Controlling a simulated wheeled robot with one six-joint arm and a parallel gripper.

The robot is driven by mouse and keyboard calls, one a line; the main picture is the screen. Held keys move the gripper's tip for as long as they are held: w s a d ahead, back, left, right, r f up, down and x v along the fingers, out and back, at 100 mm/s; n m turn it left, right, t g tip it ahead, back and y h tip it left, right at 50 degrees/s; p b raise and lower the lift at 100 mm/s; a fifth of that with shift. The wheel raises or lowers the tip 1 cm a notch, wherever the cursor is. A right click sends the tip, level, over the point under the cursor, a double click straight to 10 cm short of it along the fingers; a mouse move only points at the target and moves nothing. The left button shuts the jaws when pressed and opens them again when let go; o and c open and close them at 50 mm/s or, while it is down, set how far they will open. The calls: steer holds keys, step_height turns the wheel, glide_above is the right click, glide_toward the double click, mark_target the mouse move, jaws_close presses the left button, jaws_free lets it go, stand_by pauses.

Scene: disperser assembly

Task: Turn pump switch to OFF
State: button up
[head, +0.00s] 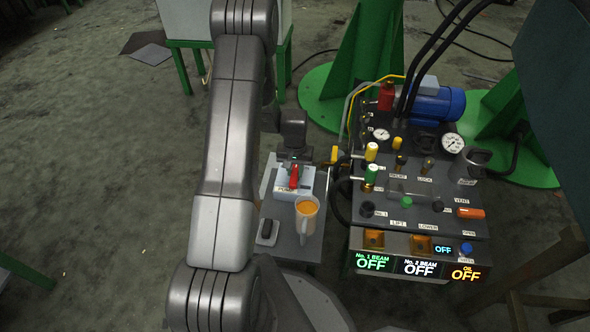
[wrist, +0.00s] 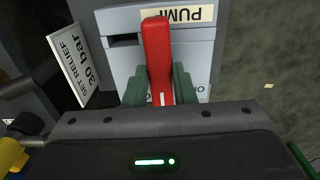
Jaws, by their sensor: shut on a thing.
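The pump switch is a light grey box (head: 307,183) with a red lever (head: 294,176), on the small grey table left of the control panel. In the wrist view the red lever (wrist: 157,50) stands nearly upright in the picture, its tip over the upside-down PUMP label (wrist: 185,15). My gripper (wrist: 158,86) has its green fingers on both sides of the lever's lower part, shut on it. A second label at the lower right of the box is mostly hidden by a finger, so I cannot read its position word. In the head view my gripper (head: 294,160) is at the lever.
A small dark device (head: 267,229) lies on the table's left. The control panel (head: 420,200) with knobs and gauges is close on the right. A "SET RELIEF 30 bar" sign (wrist: 78,65) stands beside the box.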

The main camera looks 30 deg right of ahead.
steer(key=shift+n, duration=0.3)
steer(key=n, duration=0.3)
steer(key=shift+n, duration=0.3)
steer(key=n, duration=0.4)
steer(key=shift+n+b, duration=0.3)
steer(key=n, duration=0.4)
steer(key=shift+n, duration=2.5)
steer(key=o, duration=1)
steer(key=shift+r, duration=0.1)
